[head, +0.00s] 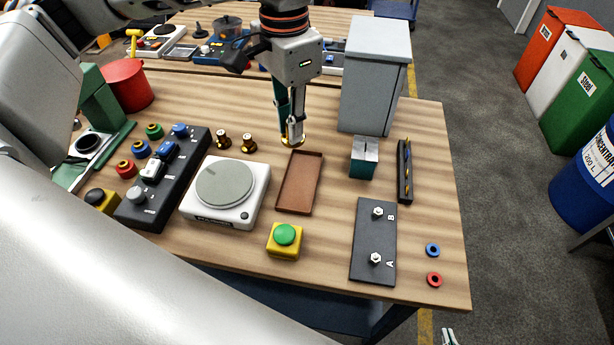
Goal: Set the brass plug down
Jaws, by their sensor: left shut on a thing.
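My left gripper (292,132) points down from the back and is shut on the brass plug (292,142). Only the plug's lower part shows below the fingers; the rest is hidden between them. The plug appears just behind the far edge of the brown tray (298,190); I cannot tell whether it touches the table. The tray looks empty.
The white scale (252,190) stands left of the tray, with a green button on a yellow box (285,240) in front. A grey cabinet (374,85), a small vise-like block (364,158) and a dark plate (372,240) stand to the right. The wooden table (330,260) is bare between them.

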